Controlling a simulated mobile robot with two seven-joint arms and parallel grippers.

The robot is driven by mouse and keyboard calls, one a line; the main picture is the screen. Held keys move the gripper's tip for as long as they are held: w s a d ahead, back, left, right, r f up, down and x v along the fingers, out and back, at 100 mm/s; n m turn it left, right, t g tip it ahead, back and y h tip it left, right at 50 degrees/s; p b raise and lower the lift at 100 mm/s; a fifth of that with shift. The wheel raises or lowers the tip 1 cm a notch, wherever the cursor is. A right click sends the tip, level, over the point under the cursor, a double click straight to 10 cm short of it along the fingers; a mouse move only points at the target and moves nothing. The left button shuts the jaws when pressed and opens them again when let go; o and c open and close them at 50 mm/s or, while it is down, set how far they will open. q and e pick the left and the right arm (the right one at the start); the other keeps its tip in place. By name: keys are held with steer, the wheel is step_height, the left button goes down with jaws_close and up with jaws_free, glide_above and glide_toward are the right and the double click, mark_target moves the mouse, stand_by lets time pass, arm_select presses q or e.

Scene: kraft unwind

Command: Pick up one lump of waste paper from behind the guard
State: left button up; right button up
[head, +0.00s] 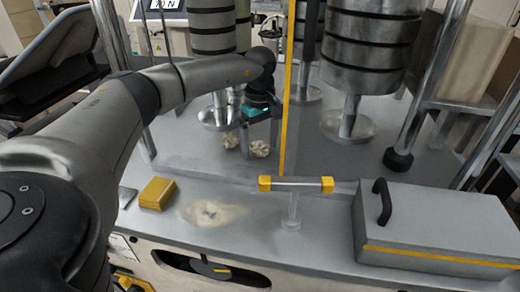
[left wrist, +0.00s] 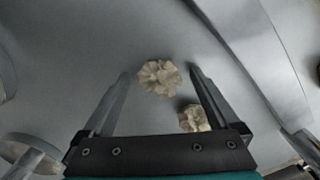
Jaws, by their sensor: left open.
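Two crumpled, cream-coloured lumps of waste paper lie on the grey deck behind the clear guard (head: 287,100). One lump (head: 260,149) shows between the fingers of my left gripper (head: 261,146) in the head view. The other lump (head: 230,140) lies just left of it. In the left wrist view, one lump (left wrist: 159,76) sits between the tips of the open left gripper (left wrist: 160,74), with room on both sides. A second lump (left wrist: 193,118) lies nearer the palm, beside the right-hand finger. I cannot tell whether the fingers touch the deck. My right gripper is out of view.
The guard has a yellow edge strip and a yellow-ended handle (head: 296,184). Dark-banded metal rollers (head: 365,55) stand behind it. A yellow block (head: 157,193), a pale patch (head: 212,212) and a grey lidded box (head: 435,225) are in front. My left arm reaches over the left side.

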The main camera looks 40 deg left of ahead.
arm_select(q)
steer(key=shift+c, duration=0.2)
steer(key=c, duration=1.4)
steer(key=shift+r, duration=0.2)
